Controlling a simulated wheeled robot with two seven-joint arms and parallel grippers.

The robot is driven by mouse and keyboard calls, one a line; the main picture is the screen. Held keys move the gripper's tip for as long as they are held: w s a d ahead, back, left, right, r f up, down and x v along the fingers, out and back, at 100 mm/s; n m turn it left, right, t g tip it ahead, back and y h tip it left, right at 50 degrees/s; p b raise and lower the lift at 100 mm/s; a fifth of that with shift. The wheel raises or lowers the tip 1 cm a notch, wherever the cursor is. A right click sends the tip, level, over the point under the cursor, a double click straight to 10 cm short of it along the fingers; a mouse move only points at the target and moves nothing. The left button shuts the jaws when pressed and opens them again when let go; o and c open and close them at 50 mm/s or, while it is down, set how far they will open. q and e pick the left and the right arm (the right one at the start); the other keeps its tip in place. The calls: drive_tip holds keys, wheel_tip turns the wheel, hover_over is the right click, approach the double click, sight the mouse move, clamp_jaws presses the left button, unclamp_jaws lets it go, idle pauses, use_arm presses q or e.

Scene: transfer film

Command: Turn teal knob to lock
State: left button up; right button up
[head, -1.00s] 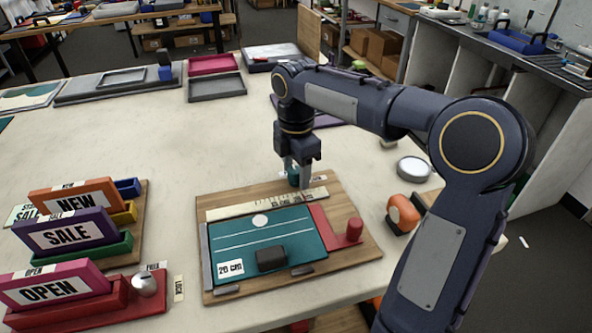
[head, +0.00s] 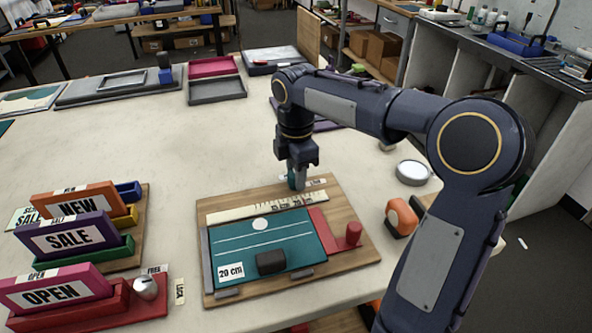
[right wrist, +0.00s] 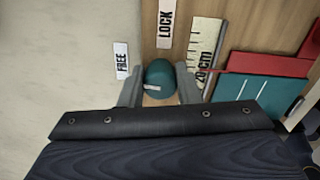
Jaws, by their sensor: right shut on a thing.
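The teal knob (head: 291,181) stands at the far edge of the wooden board (head: 352,206). My right gripper (head: 297,184) points down over it and is shut on it, hiding part of it in the head view. In the right wrist view the rounded knob (right wrist: 160,76) sits between the two grey fingers, with a small pale mark on its near left side. A LOCK label (right wrist: 166,24) lies above the knob there, and a FREE label (right wrist: 121,60) lies to its upper left. My left gripper is out of view.
The board also bears a ruler strip (head: 240,212), a teal film bed (head: 290,237), a dark block (head: 270,262) and a red knob (head: 353,233). An orange tape dispenser (head: 400,217) stands to the right. Sign stands, including SALE (head: 68,237), are at left. The table's middle is clear.

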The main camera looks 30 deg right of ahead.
drive_tip(key=m+p, duration=0.2)
drive_tip(key=m, duration=0.1)
drive_tip(key=shift+r, duration=0.15)
drive_tip(key=m+p, duration=0.2)
drive_tip(key=m, duration=0.2)
drive_tip(key=shift+s+m, duration=0.1)
drive_tip(key=shift+m, duration=0.3)
drive_tip(key=m+p, duration=0.1)
drive_tip(key=m, duration=0.3)
drive_tip(key=shift+a+m, duration=0.1)
drive_tip(key=shift+m, duration=0.2)
drive_tip(key=m+p, duration=0.1)
drive_tip(key=m, duration=0.3)
drive_tip(key=shift+m, duration=0.3)
drive_tip(key=o, duration=1)
